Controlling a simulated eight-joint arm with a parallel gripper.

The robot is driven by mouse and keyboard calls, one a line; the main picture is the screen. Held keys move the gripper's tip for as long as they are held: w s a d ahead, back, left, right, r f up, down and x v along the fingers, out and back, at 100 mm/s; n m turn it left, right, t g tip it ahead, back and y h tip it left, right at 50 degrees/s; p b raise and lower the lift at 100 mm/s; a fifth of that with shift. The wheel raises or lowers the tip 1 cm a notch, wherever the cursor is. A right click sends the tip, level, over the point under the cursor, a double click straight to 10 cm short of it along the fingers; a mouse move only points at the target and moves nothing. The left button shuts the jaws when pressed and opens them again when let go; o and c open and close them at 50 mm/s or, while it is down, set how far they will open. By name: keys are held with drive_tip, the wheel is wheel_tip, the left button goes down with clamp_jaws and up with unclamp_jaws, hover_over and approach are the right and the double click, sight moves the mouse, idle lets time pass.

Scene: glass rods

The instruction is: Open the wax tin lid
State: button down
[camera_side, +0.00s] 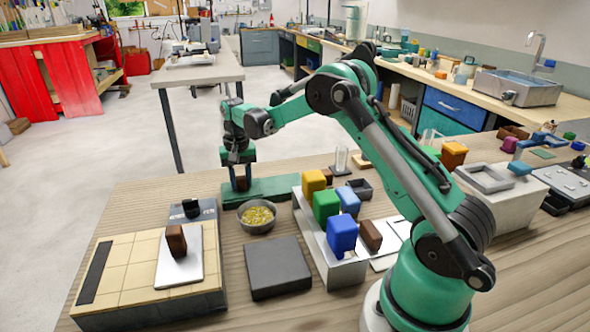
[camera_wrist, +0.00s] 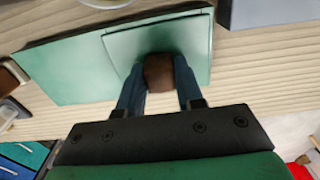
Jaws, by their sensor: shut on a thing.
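The wax tin (camera_side: 285,188) is a flat, dark green box lying on the wooden table in the side view. In the wrist view its green surface (camera_wrist: 65,68) spreads to the left, and a paler green square lid (camera_wrist: 125,48) lies over its right part. A brown knob (camera_wrist: 158,72) stands on the lid's near edge area. My gripper (camera_side: 240,182) points down at the tin's left end, with its two dark blue fingers (camera_wrist: 160,88) shut on the knob from both sides. I cannot tell whether the lid is raised off the tin.
A bowl of yellow bits (camera_side: 257,216) stands just in front of the tin. A white rack (camera_side: 335,266) with coloured blocks stands to the right. A dark grey slab (camera_side: 277,268) and a tiled board (camera_side: 130,265) with a brown block (camera_side: 176,240) lie nearer.

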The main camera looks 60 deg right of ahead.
sight(276, 184)
drive_tip(key=s+d, duration=0.5)
drive_tip(key=shift+s+d, duration=0.3)
drive_tip(key=shift+d, duration=0.1)
drive_tip(key=c, duration=0.6)
unclamp_jaws()
drive_tip(key=shift+o, duration=0.2)
drive_tip(key=shift+r, duration=2.85)
